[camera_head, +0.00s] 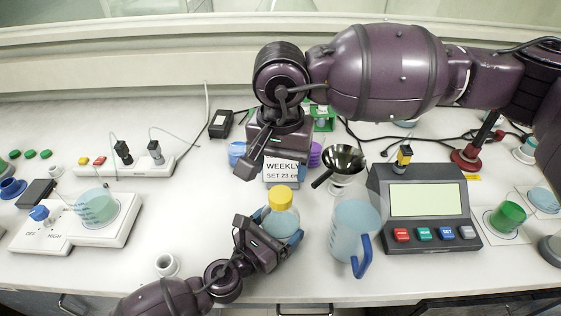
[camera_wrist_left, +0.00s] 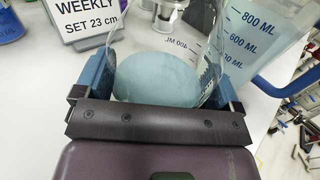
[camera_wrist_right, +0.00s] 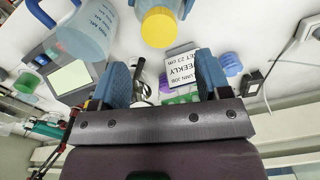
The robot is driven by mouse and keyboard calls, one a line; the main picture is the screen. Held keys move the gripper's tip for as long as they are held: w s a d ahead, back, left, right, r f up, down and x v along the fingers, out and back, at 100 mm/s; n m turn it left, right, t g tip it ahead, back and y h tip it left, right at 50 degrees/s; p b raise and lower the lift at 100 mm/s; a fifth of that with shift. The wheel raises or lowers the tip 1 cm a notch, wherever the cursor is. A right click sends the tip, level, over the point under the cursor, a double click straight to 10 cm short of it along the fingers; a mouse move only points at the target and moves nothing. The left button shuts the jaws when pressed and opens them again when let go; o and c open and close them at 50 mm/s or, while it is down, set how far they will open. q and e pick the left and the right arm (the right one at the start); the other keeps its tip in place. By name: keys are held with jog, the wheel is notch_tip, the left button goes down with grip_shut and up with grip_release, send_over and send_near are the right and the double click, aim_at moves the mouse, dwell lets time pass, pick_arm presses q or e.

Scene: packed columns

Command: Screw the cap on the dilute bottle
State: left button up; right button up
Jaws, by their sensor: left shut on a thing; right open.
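The clear bottle with pale blue liquid (camera_head: 284,224) stands upright at the front middle of the bench. It also shows in the left wrist view (camera_wrist_left: 160,78), its neck out of frame. The yellow cap (camera_head: 281,196) sits on top of its neck; how tightly it is seated I cannot tell. The cap also shows in the right wrist view (camera_wrist_right: 160,27). My left gripper (camera_head: 272,236) is shut around the bottle's body from the front left. My right gripper (camera_head: 264,152) is open and empty, behind the cap and apart from it, in front of the sign.
The "WEEKLY" sign (camera_head: 282,171) stands behind the bottle. A display device (camera_head: 424,206) is on the right and a stirrer plate (camera_head: 68,238) on the left.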

aim_at(280, 194)
jog(key=shift+n, duration=1.4)
jog(key=shift+f, duration=4)
